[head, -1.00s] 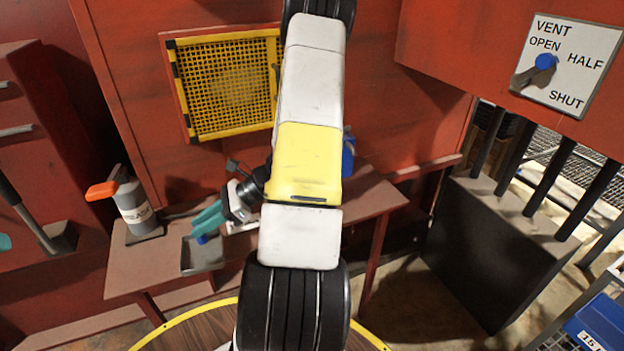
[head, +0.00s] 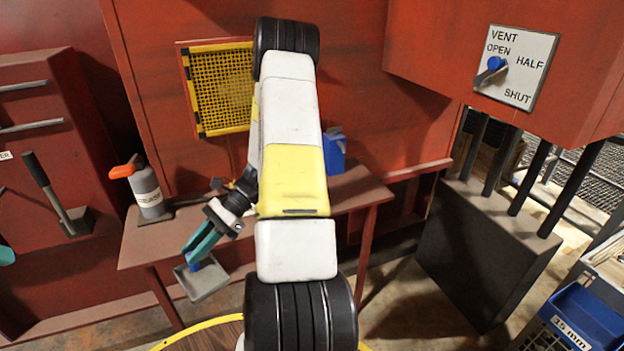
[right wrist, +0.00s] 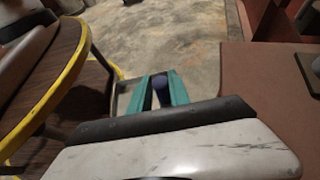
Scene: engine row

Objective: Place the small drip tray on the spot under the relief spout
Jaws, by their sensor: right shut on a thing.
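The small drip tray (head: 207,284) is a shallow grey square tray with a blue knob (head: 194,266). My right gripper (head: 197,254) has its teal fingers shut on the knob. It holds the tray slightly tilted in the picture, in front of the bench's front edge.
The reddish bench (head: 345,190) carries a grey bottle with an orange top (head: 147,193) and a blue container (head: 334,152). A round wooden top with a yellow rim (right wrist: 95,88) stands close by. A black block with pipes (head: 480,250) is at right.

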